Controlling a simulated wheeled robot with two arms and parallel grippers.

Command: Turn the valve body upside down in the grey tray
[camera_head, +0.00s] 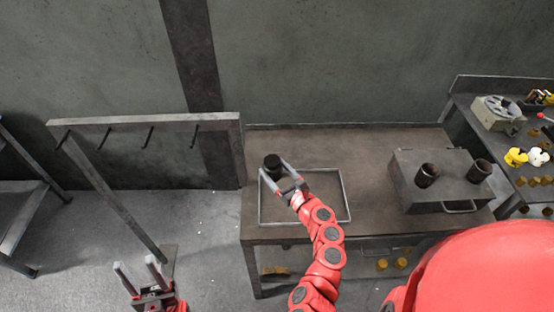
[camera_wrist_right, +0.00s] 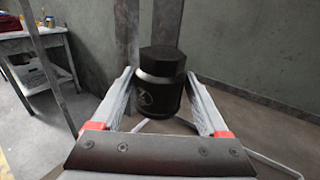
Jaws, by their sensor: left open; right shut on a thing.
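The valve body is a dark, near-black cylinder (camera_head: 272,162) with a narrower faceted section on top, at the left side of the grey tray (camera_head: 348,205). My right gripper (camera_head: 279,178) is shut on the valve body. In the right wrist view the valve body (camera_wrist_right: 160,85) stands upright between the two fingers, with a pale mark on its side. I cannot tell whether its base touches the tray floor. My left gripper (camera_head: 141,274) is open and empty, low at the left over the floor, away from the table.
The tray lies on a brown table (camera_head: 385,145). A metal box (camera_head: 440,180) with two dark cups stands to its right. A rack with hooks (camera_head: 145,122) stands left of the table. A side bench (camera_head: 515,150) at the right holds a grey device and yellow parts.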

